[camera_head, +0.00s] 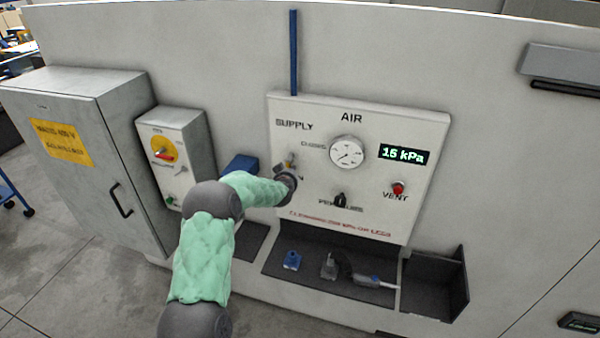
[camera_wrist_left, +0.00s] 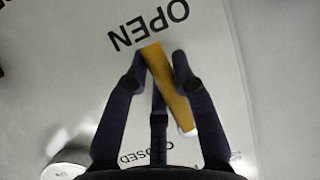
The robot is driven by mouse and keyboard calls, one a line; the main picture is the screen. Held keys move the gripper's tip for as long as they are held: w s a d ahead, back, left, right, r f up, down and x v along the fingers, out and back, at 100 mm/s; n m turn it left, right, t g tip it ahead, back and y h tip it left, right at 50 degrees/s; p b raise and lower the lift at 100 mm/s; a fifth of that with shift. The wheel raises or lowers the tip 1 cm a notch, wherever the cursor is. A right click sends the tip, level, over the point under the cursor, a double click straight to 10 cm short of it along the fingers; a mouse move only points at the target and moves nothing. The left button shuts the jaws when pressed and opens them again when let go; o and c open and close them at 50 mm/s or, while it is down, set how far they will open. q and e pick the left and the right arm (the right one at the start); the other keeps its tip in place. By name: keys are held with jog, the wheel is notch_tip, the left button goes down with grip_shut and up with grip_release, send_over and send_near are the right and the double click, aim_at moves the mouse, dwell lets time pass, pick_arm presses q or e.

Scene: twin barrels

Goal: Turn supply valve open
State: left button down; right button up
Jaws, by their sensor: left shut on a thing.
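The supply valve's yellow lever (camera_wrist_left: 172,88) lies between my left gripper's fingers (camera_wrist_left: 158,72) in the left wrist view. The lever is tilted, with its wide end near the upside-down word OPEN (camera_wrist_left: 148,26) and its pale end toward the lower right. The word CLOSED (camera_wrist_left: 132,158) shows partly at the bottom. My left gripper is shut on the lever. In the head view, my left gripper (camera_head: 289,172) is at the left of the white AIR panel (camera_head: 318,118), below the SUPPLY label, and mostly hides the valve. My right gripper is not in view.
The panel also carries a round gauge (camera_head: 347,152), a display (camera_head: 405,154) reading about 16 kPa, a red VENT button (camera_head: 398,188) and a black knob (camera_head: 340,200). A dark tray (camera_head: 320,265) below holds small parts. Grey cabinets (camera_head: 85,150) stand left.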

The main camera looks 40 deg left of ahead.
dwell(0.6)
pick_arm(q)
jog(key=c, duration=1.3)
grip_release()
jog(key=v, duration=1.2)
jog(key=shift+f, duration=0.1)
jog(key=shift+f, duration=0.1)
